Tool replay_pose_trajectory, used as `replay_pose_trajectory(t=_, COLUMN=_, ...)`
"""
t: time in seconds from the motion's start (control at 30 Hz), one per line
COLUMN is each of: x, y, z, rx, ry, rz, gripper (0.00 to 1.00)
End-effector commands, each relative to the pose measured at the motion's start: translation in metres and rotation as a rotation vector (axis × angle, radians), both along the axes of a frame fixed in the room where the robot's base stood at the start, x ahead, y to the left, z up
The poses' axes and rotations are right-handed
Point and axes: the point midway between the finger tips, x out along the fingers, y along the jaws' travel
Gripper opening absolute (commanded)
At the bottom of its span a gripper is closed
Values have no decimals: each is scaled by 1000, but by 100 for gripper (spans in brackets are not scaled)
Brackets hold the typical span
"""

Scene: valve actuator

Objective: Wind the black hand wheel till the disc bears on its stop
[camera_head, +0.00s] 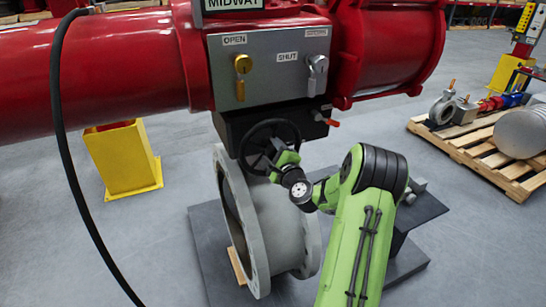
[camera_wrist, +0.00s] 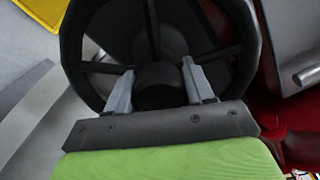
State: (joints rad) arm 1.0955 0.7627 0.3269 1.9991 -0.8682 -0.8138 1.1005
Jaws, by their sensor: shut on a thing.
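The black hand wheel (camera_head: 262,141) is on the front of the black gearbox, below the grey panel of the red actuator. In the wrist view the wheel (camera_wrist: 95,25) fills the upper middle, with its spokes and dark hub (camera_wrist: 160,85). In the head view my gripper (camera_head: 275,160) reaches the wheel's lower right. The grey flanged valve body (camera_head: 240,225) stands below. The disc and its stop cannot be made out. A sign above the panel reads MIDWAY (camera_head: 234,3).
A red-tipped lever (camera_head: 330,122) sticks out right of the wheel. A black hose (camera_head: 62,130) hangs at left. A yellow stand (camera_head: 125,160) and a loaded pallet (camera_head: 480,150) flank the valve.

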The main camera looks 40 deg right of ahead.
Motion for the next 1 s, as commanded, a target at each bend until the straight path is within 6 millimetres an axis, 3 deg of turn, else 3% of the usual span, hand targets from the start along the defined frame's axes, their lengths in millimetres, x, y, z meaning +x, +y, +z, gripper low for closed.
replay_pose_trajectory(t=0.6, x=2, y=4, z=-3, rx=-548, ry=151, rz=7, gripper=0)
replay_pose_trajectory(t=1.0, x=2, y=4, z=-4, rx=-764, ry=220, rz=8, gripper=0)
